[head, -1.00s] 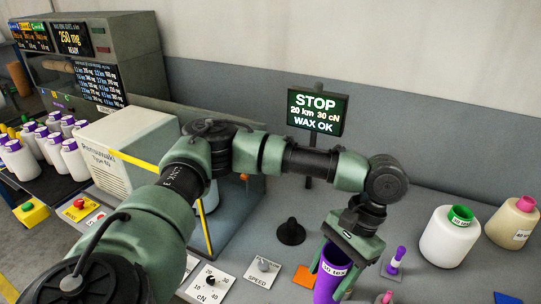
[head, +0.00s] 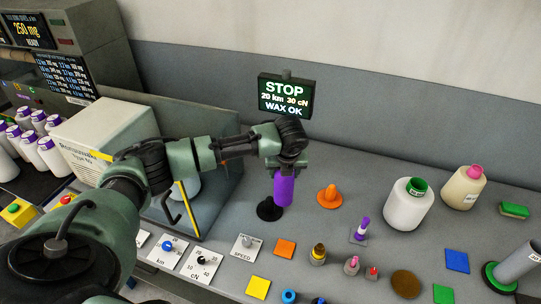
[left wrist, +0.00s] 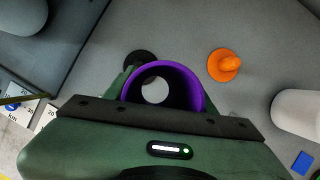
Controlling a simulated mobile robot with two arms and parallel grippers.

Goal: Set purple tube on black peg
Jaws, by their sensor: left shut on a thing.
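My left gripper (head: 287,166) is shut on the purple tube (head: 284,190) near its top and holds it upright. The black peg (head: 267,210) stands on the grey table just left of the tube's lower end, partly hidden behind it. In the left wrist view the tube's purple rim (left wrist: 194,88) lies between the fingers, and bare grey table shows through its bore. The black peg (left wrist: 138,57) shows there outside the rim, at its upper left, partly covered. The tube looks above the table, but I cannot tell how high. My right gripper is not in view.
An orange peg (head: 329,197) stands right of the tube. The STOP sign (head: 286,95) is behind. White (head: 407,207) and beige (head: 463,188) bobbins stand further right. Several small pegs and coloured squares lie in front. The grey machine panel (head: 222,200) is at the left.

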